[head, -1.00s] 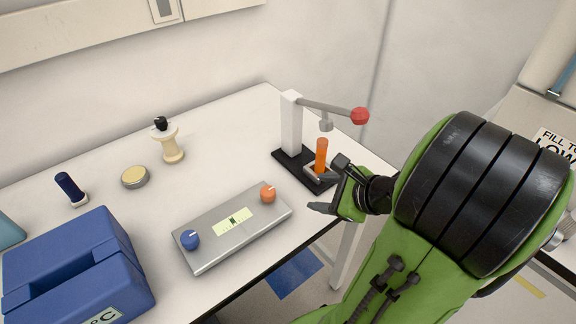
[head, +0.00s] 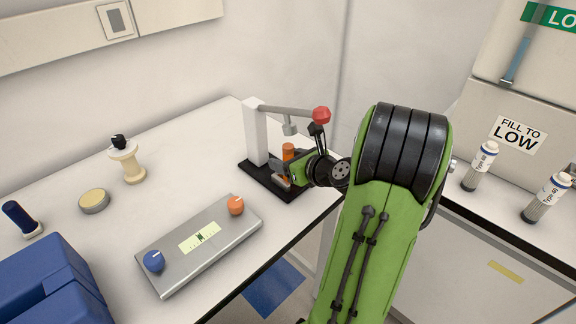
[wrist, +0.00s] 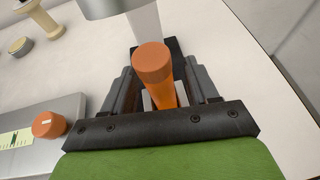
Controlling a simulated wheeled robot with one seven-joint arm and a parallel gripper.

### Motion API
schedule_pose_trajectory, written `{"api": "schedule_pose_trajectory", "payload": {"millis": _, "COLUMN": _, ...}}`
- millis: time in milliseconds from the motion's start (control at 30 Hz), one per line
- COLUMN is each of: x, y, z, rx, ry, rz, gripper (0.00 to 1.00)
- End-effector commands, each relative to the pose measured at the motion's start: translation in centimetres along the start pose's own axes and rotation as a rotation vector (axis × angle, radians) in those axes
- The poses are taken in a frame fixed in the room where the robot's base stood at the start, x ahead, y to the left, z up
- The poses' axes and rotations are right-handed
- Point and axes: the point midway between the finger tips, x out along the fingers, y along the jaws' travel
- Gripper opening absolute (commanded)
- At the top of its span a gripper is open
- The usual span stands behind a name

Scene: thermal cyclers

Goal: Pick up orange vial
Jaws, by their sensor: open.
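The orange vial (head: 288,151) stands upright on the black base of a small press with a white post and a red-knobbed lever. My gripper (head: 284,174) is at the vial, low over the base, and hides the vial's lower part in the head view. In the wrist view, the orange vial (wrist: 155,75) stands between the two dark fingers of my open gripper (wrist: 160,92), with a visible gap on each side. A grey block shows behind the vial's lower part.
The press lever (head: 290,111) reaches out above the vial and gripper. A grey panel (head: 200,245) with blue and orange knobs lies in front on the white table. A blue box (head: 50,285), a round tin (head: 94,201) and a cream spool (head: 127,162) stand left. White bottles (head: 481,166) stand right.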

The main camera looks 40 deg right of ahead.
Motion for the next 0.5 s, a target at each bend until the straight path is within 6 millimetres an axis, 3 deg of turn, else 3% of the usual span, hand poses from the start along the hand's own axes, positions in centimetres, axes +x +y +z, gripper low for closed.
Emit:
{"api": "schedule_pose_trajectory", "payload": {"millis": 100, "x": 1.41, "y": 0.03, "z": -0.13, "rx": 0.000, "ry": -0.001, "rz": 0.000, "gripper": 0.59}}
{"api": "schedule_pose_trajectory", "payload": {"millis": 300, "x": 1.47, "y": 0.00, "z": -0.06, "rx": 0.001, "ry": -0.001, "rz": -0.002, "gripper": 0.59}}
{"api": "schedule_pose_trajectory", "payload": {"millis": 500, "x": 1.45, "y": 0.00, "z": -0.07, "rx": 0.001, "ry": 0.000, "rz": -0.001, "gripper": 0.30}}
